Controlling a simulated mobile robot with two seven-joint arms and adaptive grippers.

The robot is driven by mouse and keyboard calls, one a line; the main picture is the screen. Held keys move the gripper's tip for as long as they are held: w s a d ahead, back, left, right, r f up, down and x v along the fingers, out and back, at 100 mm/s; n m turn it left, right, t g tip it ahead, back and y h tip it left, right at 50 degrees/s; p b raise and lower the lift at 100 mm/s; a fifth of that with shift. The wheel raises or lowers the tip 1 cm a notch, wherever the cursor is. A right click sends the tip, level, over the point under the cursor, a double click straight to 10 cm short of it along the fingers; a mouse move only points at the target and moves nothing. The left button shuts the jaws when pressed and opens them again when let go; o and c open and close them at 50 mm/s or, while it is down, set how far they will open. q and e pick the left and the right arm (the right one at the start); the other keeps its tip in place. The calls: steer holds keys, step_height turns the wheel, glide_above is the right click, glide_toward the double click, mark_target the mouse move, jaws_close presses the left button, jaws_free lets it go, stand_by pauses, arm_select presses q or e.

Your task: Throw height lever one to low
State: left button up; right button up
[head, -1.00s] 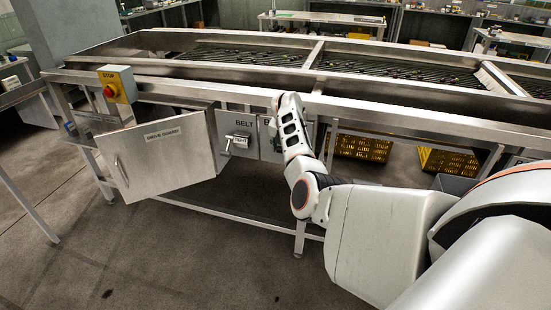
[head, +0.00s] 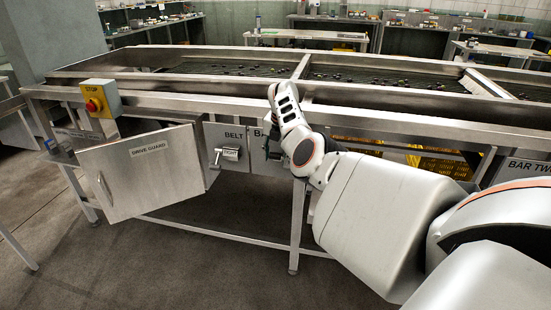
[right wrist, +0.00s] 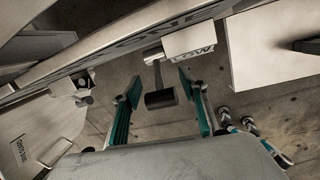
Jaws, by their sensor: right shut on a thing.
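Height lever one (right wrist: 160,98) shows in the right wrist view as a short metal arm with a dark cylindrical grip, hanging from its pivot. A white tag (right wrist: 197,43) beside it reads LOW. The panel above, with lettering ending in "ONE" (right wrist: 172,28), is partly cut off. My right gripper (right wrist: 158,88) has its fingers on either side of the dark grip and is shut on it. In the head view the right gripper (head: 270,145) is at the panel right of BELT, and my wrist hides the lever. My left gripper is not in view.
The BELT lever (head: 229,153) with its TIGHT tag is just left of my right gripper. The drive guard door (head: 146,178) stands open further left, below the red stop button (head: 94,104). A BAR TWO panel (head: 528,166) is far right. Yellow crates (head: 440,166) sit under the machine.

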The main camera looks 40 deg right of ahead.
steer(key=shift+f, duration=0.15)
steer(key=o, duration=1.6)
steer(key=shift+d, duration=0.1)
steer(key=shift+o, duration=0.2)
steer(key=v, duration=1.2)
